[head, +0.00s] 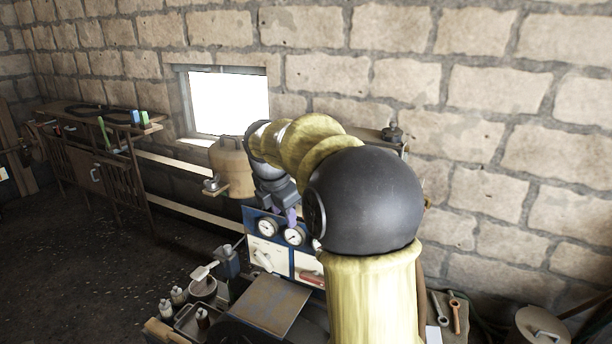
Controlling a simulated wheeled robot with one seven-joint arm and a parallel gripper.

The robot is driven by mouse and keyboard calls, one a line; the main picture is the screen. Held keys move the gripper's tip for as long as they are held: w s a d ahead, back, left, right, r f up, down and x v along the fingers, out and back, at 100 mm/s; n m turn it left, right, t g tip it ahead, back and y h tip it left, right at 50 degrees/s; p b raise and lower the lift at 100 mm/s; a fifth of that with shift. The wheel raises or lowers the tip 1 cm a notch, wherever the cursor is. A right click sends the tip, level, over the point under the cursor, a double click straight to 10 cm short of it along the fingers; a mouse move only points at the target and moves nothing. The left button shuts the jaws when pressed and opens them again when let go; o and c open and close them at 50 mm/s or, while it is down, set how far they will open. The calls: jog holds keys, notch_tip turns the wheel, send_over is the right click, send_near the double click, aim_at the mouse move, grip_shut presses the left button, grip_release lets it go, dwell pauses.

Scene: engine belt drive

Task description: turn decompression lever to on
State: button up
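A blue-framed panel (255,224) with two round gauges (266,228) stands in the middle of the head view. A pale plate below the left gauge carries a light-coloured lever or knob (264,257). A second pale plate to its right carries a red-handled lever (312,279), partly behind my arm. I cannot tell which of these is the decompression lever, and no on mark is readable. My gripper (290,213) points down just above the gauges, in front of the panel's top. Its fingertips are small and partly hidden, so its opening is unclear.
My yellow and black arm hides the panel's right side. A rusty flat plate (262,305) lies in front of the panel. Bottles and a tray (190,322) stand to the left, wrenches (455,312) to the right. A workbench (75,122) stands far left, with open dark floor before it.

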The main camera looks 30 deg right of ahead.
jog(key=w+d+r+n+p, duration=0.1)
jog(key=d+r+n+p, duration=0.1)
jog(key=r, duration=0.4)
jog(key=w+d+r+n+p, duration=0.1)
jog(key=r+n+p, duration=0.1)
jog(key=r+p, duration=0.2)
notch_tip(320, 180, up, 3)
jog(key=shift+w+d+r+n+h, duration=0.1)
jog(key=shift+w+d+n+h, duration=0.05)
jog(key=shift+d+n+h, duration=0.2)
jog(key=shift+d+f, duration=0.1)
jog(key=shift+f, duration=0.1)
jog(key=p+x, duration=0.3)
jog(key=x, duration=1.4)
jog(key=shift+f, duration=0.1)
grip_shut()
